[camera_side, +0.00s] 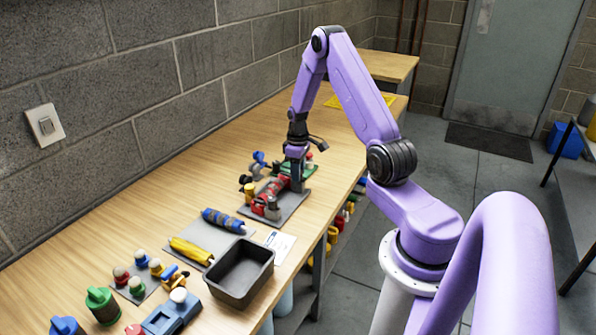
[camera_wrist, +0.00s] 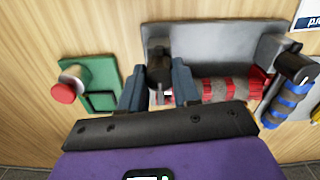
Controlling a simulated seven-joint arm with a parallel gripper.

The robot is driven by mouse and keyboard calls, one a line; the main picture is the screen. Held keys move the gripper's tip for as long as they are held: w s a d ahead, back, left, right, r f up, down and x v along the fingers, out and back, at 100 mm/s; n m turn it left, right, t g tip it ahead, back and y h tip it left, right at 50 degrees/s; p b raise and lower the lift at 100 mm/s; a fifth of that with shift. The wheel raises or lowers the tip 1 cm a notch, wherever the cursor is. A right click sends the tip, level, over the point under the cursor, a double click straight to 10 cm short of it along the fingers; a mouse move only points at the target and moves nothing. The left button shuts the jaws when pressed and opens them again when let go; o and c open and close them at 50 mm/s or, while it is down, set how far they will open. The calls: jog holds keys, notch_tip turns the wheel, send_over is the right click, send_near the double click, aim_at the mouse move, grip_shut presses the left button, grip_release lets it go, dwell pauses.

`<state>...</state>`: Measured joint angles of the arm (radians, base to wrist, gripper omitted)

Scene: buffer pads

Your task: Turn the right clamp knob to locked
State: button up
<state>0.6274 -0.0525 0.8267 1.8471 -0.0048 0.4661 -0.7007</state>
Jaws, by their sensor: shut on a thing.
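A red and grey roller (camera_wrist: 225,88) lies on a grey plate (camera_wrist: 215,38) between two dark clamp parts; it also shows in the side view (camera_side: 268,194). My gripper (camera_wrist: 160,90) straddles the dark clamp knob (camera_wrist: 157,62) at the roller's left end in the wrist view, one finger on each side. In the side view my gripper (camera_side: 295,178) points down at the roller's far, right end. The fingers hide part of this clamp, and I cannot read the knob's setting. The other dark clamp part (camera_wrist: 296,66) stands at the opposite end.
A green base with a red button (camera_wrist: 64,92) sits close beside the held clamp. A blue roller (camera_side: 223,220), a yellow roller (camera_side: 191,250) and a dark bin (camera_side: 242,282) are nearer the side camera. The bench (camera_side: 345,135) beyond the fixture is mostly clear.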

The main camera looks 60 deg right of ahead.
jog(key=shift+n, duration=0.3)
jog(key=o, duration=1.1)
jog(key=shift+c, duration=0.2)
notch_tip(320, 180, up, 18)
jog(key=shift+f, duration=0.25)
